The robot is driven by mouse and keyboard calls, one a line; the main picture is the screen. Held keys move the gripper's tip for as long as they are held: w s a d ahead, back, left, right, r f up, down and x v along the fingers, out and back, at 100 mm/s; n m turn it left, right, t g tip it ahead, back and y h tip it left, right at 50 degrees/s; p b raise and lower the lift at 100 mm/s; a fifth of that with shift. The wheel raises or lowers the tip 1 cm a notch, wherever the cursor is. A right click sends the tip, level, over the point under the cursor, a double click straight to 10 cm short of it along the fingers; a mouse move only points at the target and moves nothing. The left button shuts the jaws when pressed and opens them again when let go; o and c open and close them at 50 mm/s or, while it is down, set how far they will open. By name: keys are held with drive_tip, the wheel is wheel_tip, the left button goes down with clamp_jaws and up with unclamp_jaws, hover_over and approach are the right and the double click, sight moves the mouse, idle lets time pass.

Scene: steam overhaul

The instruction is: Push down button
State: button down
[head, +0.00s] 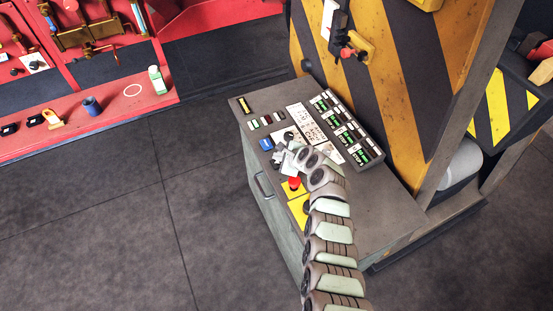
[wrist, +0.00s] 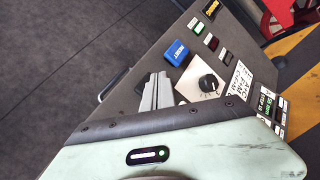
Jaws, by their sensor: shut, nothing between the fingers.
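The control panel (head: 245,125) is the sloped top of a grey cabinet, and it also shows in the wrist view (wrist: 150,60). Its blue button (head: 266,144), marked RESET, shows in the wrist view (wrist: 176,52). Beyond it is a row of small buttons: a green one (wrist: 198,27), a red one (wrist: 211,42) and a dark one. No button label reading "down" is legible. My gripper (head: 282,158) is low over the panel's near side; in the wrist view its fingers (wrist: 157,90) are together and empty, beside the blue button and a black knob (wrist: 208,82). Contact cannot be told.
A red mushroom button (head: 293,184) on a yellow plate is beside my arm. Green-lit modules (head: 345,127) line the panel's far edge. A striped yellow-black post (head: 385,60) rises behind. A red bench (head: 90,125) is at left; the floor between is clear.

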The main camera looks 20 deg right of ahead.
sight(278, 164)
wheel_tip(278, 164, up, 6)
drive_tip(key=p, duration=0.5)
drive_tip(key=shift+p, duration=0.4)
drive_tip(key=shift+f, duration=0.1)
idle(0.5)
